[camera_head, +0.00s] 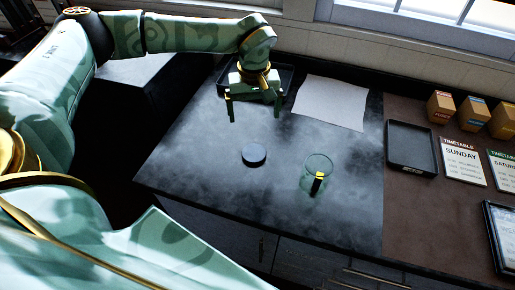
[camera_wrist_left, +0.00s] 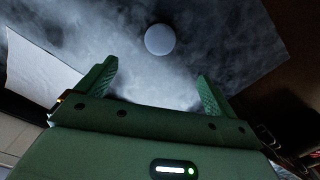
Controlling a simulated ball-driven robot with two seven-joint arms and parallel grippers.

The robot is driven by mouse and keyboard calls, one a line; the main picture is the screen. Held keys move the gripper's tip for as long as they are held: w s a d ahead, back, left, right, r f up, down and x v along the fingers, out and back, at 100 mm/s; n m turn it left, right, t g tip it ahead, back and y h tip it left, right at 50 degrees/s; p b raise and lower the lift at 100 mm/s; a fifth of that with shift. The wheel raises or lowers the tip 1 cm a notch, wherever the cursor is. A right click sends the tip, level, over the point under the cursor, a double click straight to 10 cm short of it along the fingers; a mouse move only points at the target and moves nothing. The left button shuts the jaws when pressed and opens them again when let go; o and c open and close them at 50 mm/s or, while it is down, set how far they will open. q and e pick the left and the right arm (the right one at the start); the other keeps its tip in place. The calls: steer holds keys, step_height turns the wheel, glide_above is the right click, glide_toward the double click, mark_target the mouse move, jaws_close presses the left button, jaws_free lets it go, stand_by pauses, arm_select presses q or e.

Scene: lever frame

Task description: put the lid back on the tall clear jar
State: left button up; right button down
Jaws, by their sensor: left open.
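A dark round lid (camera_head: 254,155) lies flat on the counter to the left of the jar. The lid also shows as a grey disc in the left wrist view (camera_wrist_left: 160,39), beyond the fingertips. My left gripper (camera_head: 254,113) is open and empty, above the counter and behind the lid in the head view. Its two green fingers show spread apart in the left wrist view (camera_wrist_left: 155,78). My right gripper is not in view.
A white sheet (camera_head: 330,102) lies behind the jar, and a dark tray (camera_head: 285,77) is behind my left gripper. To the right, a brown mat holds a black tray (camera_head: 411,148), timetable cards (camera_head: 462,163) and small boxes (camera_head: 440,107). The counter around lid and jar is clear.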

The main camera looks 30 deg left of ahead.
arm_select(q)
steer(key=b, duration=0.1)
glide_above(254, 151)
steer(key=f, duration=1)
steer(key=shift+s+d+f, duration=0.15)
steer(key=shift+s+d, duration=0.1)
steer(key=shift+d, duration=0.1)
steer(key=shift+f, duration=0.5)
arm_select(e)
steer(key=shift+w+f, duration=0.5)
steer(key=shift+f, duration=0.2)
arm_select(q)
steer(key=shift+f, duration=0.1)
steer(key=f, duration=0.3)
steer(key=f+b, duration=0.1)
steer(key=f, duration=0.1)
steer(key=shift+w+a, duration=0.2)
steer(key=shift+a, duration=0.15)
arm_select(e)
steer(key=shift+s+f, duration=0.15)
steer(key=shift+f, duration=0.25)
